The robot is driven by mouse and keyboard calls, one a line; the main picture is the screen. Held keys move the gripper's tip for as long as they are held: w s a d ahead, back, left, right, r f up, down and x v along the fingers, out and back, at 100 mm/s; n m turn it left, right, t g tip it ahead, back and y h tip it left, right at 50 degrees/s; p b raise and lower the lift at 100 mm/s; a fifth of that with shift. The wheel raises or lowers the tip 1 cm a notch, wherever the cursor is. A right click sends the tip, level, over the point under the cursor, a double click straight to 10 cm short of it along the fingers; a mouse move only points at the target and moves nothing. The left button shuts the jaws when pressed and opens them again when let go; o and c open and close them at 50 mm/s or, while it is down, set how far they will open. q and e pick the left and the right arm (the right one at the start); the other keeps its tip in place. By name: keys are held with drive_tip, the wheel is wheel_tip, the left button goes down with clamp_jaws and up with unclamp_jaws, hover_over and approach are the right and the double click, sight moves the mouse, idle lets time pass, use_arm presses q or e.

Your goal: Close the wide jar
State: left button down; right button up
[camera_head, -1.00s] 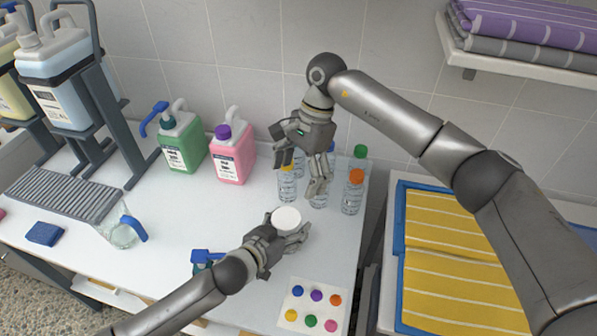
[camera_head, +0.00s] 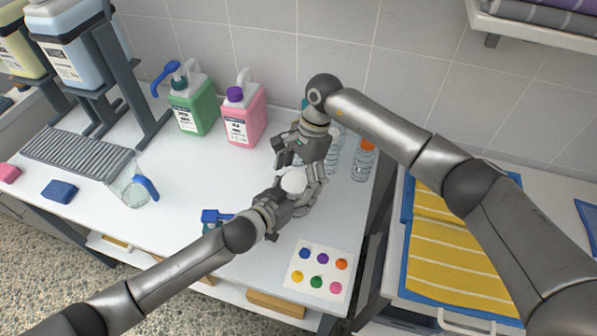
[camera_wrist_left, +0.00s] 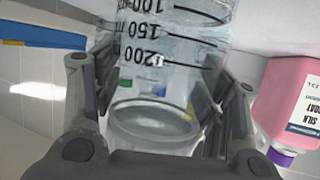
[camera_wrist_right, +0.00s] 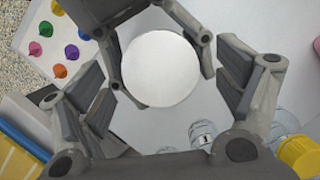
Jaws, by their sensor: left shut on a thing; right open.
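The wide jar (camera_wrist_left: 160,60) is a clear cylinder with printed volume marks, seen upside down in the left wrist view. A round white disc (camera_head: 294,181) covers its top and fills the middle of the right wrist view (camera_wrist_right: 160,68). I cannot tell how tightly the disc sits.
Clear bottles (camera_head: 362,160) stand close behind the right gripper. A pink jug (camera_head: 243,112) and green jug (camera_head: 193,105) stand at the back. A white sheet with coloured knobs (camera_head: 318,270) lies in front.

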drive_tip(key=shift+c, duration=0.2)
drive_tip(key=c, duration=1.2)
drive_tip(key=o, duration=1.1)
drive_tip(key=shift+r, duration=2.3)
drive_tip(key=o, duration=0.4)
